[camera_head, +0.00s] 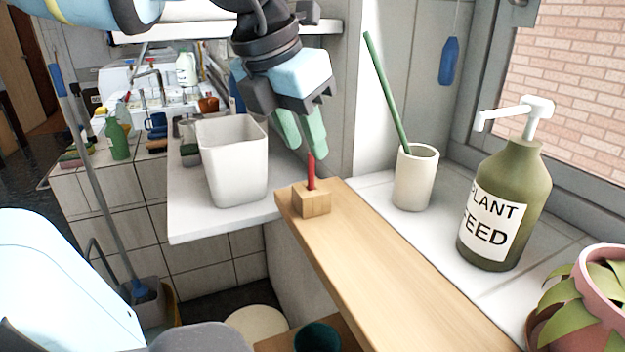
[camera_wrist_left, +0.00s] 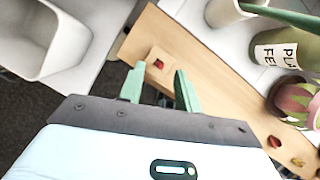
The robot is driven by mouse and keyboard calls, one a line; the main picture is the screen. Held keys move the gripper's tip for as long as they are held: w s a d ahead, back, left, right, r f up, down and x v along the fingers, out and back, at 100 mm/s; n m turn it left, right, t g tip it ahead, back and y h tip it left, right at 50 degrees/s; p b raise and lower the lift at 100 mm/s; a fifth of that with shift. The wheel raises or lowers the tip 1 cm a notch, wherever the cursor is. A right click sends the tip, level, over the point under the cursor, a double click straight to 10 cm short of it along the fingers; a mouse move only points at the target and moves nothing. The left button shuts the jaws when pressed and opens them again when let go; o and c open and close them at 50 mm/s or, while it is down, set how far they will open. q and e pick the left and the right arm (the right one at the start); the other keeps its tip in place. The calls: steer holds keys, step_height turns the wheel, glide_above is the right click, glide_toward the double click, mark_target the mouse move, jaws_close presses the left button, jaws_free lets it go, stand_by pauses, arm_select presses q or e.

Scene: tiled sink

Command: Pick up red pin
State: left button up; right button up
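In the left wrist view the red pin (camera_wrist_left: 159,65) shows as a small red spot on the block (camera_wrist_left: 154,56), lying between and beyond the two fingertips. My left gripper (camera_head: 301,140) has pale green fingers spread apart with nothing between them. It hangs just above the pin, pointing down, apart from it. The open fingers also show in the left wrist view (camera_wrist_left: 157,84). My right gripper is in neither view.
A white square bin (camera_head: 232,160) stands left of the block. A white cup (camera_head: 415,178) with a green stick, a green plant-feed bottle (camera_head: 505,205) and a pink plant pot (camera_head: 603,290) stand to the right.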

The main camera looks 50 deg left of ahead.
mark_target(311, 164)
arm_select(q)
steer(key=shift+x, duration=2.6)
steer(key=shift+s, duration=0.2)
steer(key=shift+c, duration=0.3)
jaws_close()
